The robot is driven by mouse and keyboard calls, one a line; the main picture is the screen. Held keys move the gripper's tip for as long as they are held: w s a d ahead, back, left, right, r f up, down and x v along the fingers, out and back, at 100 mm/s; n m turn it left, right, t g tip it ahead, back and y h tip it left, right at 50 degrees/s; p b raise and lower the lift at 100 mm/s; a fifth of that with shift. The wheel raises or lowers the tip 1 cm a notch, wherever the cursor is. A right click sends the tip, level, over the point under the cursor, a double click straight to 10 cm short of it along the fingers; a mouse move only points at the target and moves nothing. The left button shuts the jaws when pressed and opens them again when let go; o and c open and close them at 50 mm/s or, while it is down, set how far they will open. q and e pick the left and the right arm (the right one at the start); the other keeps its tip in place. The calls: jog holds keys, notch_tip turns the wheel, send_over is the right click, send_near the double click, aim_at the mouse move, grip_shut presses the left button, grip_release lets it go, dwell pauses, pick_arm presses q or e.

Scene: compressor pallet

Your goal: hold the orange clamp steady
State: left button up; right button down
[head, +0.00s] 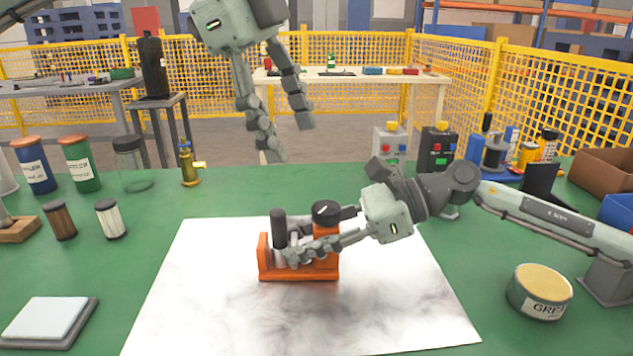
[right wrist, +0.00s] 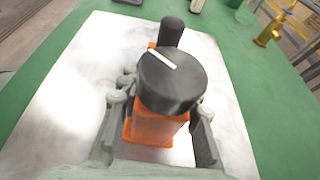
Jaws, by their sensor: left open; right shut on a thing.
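The orange clamp (head: 300,271) stands on a white sheet (head: 220,290) at the middle of the green table. It has a black upright post and a black round knob (head: 326,212) with a white mark. My right gripper (head: 305,250) reaches in from the right and is shut on the clamp. In the right wrist view its fingers lie on both sides of the orange block (right wrist: 155,132) under the knob (right wrist: 170,82). My left gripper (head: 285,135) is open and empty, pointing down, above the table's back edge and apart from the clamp.
A brass valve (head: 188,165), jars and filters stand at the left. A grease tin (head: 541,292) sits at the right front. Button boxes (head: 437,150) and a brown box (head: 606,175) are at the back right. The sheet around the clamp is clear.

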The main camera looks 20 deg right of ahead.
aim_at(326, 207)
pick_arm(q)
jog(key=d+f+m+t, duration=0.1)
jog(key=f+m, duration=0.2)
jog(key=m, duration=0.3)
jog(key=d+f+m+t, duration=0.1)
jog(key=d+f+m, duration=0.1)
jog(key=f+m, duration=0.2)
jog(key=s+d+f+m+t, duration=0.1)
jog(key=f+m, duration=0.2)
jog(key=m, duration=0.6)
jog(key=shift+d+f, duration=0.3)
jog(key=shift+f, duration=0.1)
jog(key=shift+c, duration=0.6)
jog(key=c, duration=1)
jog(key=shift+c, duration=0.2)
jog(key=shift+m, duration=0.5)
